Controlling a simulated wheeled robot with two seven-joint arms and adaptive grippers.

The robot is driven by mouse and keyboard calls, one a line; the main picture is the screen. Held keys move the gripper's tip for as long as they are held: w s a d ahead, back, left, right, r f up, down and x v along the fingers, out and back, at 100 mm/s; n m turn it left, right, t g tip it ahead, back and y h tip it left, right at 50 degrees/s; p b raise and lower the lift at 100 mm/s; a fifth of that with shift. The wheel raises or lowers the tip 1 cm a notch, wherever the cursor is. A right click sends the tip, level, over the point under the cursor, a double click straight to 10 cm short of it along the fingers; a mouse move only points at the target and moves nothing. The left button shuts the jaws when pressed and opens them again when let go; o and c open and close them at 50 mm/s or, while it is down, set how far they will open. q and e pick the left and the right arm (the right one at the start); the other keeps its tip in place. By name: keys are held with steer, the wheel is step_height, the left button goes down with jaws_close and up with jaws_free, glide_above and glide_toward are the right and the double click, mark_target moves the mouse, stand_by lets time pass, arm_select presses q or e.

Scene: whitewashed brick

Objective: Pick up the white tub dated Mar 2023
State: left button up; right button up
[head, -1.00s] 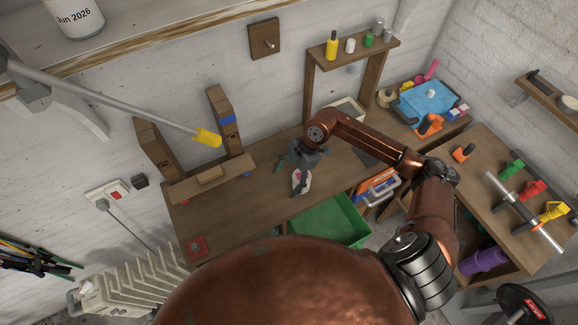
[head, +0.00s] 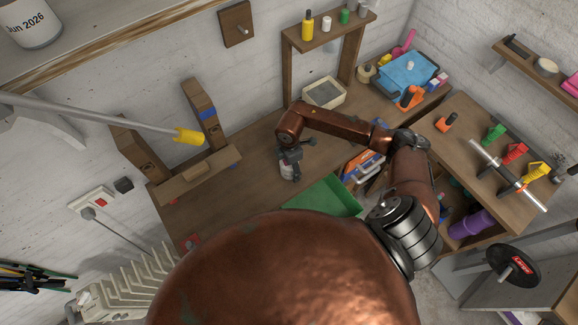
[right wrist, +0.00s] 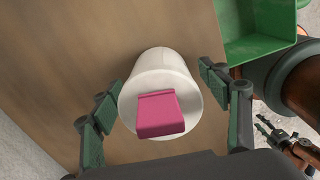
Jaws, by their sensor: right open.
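A white tub (right wrist: 160,68) stands on the wooden bench, with a pink block (right wrist: 160,114) on its top. No date shows on the side I see. My right gripper (right wrist: 160,97) is open, with one finger on each side of the tub and gaps visible beside it. In the head view the right gripper (head: 291,160) is over the bench and mostly hides this tub. Another white tub (head: 33,20), marked Jun 2026, stands on the high shelf at top left. A small dark gripper (right wrist: 287,142), seemingly my left, shows at the right wrist view's edge; its jaws are unclear.
A wooden stand (head: 290,75) with small bottles is behind. A yellow-tipped rod (head: 185,136) and wooden uprights are to the left. The bench left of the gripper is mostly clear.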

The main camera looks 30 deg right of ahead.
steer(key=shift+c, duration=0.4)
steer(key=c, duration=1.5)
